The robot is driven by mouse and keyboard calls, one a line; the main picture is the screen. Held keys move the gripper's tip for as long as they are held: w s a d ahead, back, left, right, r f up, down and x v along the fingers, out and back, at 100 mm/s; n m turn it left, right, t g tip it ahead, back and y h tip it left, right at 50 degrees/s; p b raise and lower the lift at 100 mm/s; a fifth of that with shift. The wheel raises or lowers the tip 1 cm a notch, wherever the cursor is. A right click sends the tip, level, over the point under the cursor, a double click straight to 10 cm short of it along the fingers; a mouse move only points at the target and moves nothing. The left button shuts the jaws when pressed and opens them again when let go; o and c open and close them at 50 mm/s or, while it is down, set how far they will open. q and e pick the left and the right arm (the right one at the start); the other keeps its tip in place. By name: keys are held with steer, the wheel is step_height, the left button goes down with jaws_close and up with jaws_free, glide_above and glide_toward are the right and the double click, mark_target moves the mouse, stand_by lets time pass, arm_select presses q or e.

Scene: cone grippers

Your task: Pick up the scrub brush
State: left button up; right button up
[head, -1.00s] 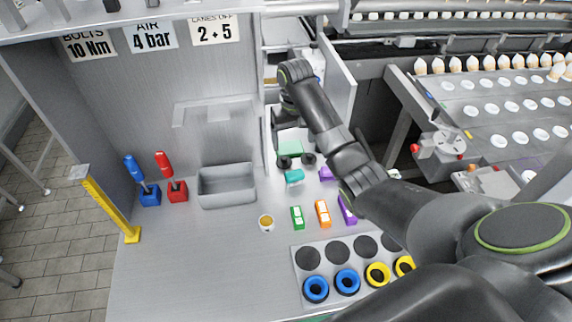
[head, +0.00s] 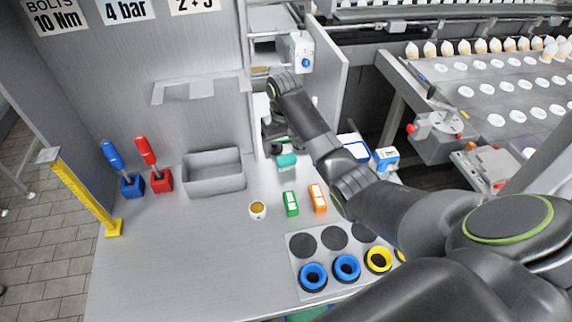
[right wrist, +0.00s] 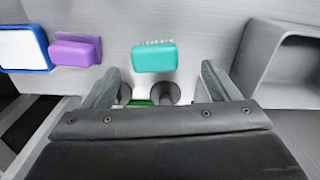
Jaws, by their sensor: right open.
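The scrub brush appears to be the teal block with a pale bristly edge (right wrist: 153,57), in the upper middle of the right wrist view. In the head view the teal block (head: 286,160) lies on the bench just beyond the small green box. My right gripper (right wrist: 160,84) is open, with its two fingers apart and the teal block ahead of the gap between them. In the head view this gripper (head: 280,146) is close to the teal block, partly hidden by my arm. I cannot tell whether they touch. My left gripper is out of view.
A purple block (right wrist: 75,50) lies left of the teal one in the wrist view. A green box (head: 291,203), an orange box (head: 317,198) and a small cup (head: 257,209) stand nearby. A grey bin (head: 214,180) is to the left. The front-left bench is clear.

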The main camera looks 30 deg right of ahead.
mark_target(286, 157)
steer(key=shift+f, duration=0.85)
steer(key=f, duration=0.2)
steer(key=f+p, duration=0.1)
steer(key=f, duration=0.1)
steer(key=shift+d, duration=0.4)
steer(key=shift+f, duration=0.4)
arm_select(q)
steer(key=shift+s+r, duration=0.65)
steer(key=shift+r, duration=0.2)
arm_select(e)
steer(key=c, duration=1.1)
